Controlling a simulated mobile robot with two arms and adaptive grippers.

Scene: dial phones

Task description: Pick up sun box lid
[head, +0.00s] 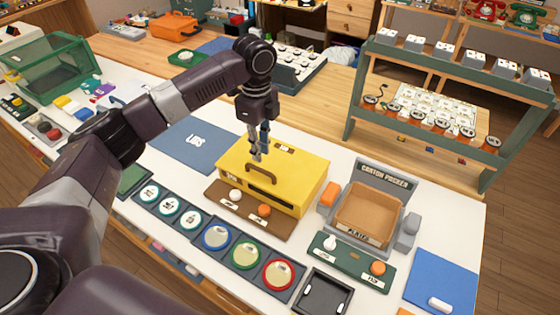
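A yellow box (303,187) stands on a brown base board in the middle of the white table. Its yellow top, which looks like the lid, carries a brown arched handle (262,170); I cannot read the box's lettering. My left gripper (259,152) points down just above the handle, over the back-left part of the top. Its fingers overlap the area behind the handle, and I cannot tell whether they touch it or how far they are apart. My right gripper is not in view.
A white and an orange knob sit on the base board (228,213) before the box. A carton holder (365,215) stands to the right. A row of round dishes (216,236) lies in front.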

